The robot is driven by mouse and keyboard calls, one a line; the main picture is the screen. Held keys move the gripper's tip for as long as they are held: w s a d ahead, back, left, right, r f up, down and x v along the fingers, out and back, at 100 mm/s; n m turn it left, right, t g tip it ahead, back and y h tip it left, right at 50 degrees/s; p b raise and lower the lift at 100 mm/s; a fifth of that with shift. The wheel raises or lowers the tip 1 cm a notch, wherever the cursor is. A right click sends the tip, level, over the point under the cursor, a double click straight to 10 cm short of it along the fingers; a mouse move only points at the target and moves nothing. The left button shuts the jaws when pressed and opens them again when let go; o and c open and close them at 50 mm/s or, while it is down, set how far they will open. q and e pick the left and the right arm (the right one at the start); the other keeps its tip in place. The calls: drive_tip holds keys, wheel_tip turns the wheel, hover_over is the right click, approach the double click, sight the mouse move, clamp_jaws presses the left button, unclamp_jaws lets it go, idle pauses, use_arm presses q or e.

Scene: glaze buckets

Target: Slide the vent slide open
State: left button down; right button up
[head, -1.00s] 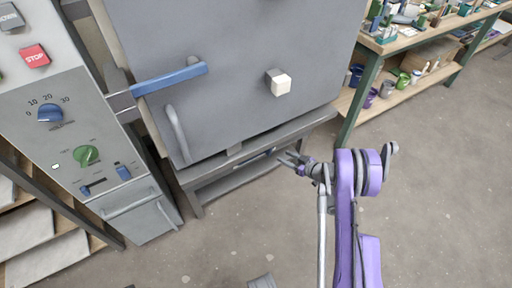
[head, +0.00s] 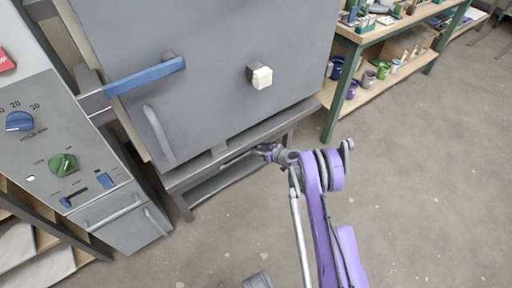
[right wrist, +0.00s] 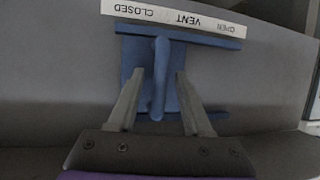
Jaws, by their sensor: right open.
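The vent slide (right wrist: 133,62) is a blue plate between two blue rails, with an upright blue bar handle (right wrist: 159,80), in the right wrist view. A white label (right wrist: 180,18) above reads CLOSED, VENT and OPEN, upside down. The plate sits toward the CLOSED end, at the left of that picture. My right gripper (right wrist: 160,74) is open, with one finger on each side of the handle and a gap to both. In the head view my right gripper (head: 268,152) reaches under the kiln's front edge, and the slide cannot be made out there. My left gripper is out of view.
The grey kiln door (head: 200,70) has a blue latch handle (head: 145,76) and a pale knob (head: 260,76). A control panel (head: 50,130) stands at the left. A shelf with pots (head: 375,70) stands at the back right. The floor (head: 420,190) at right is clear.

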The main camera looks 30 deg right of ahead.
clamp_jaws()
idle(1.4)
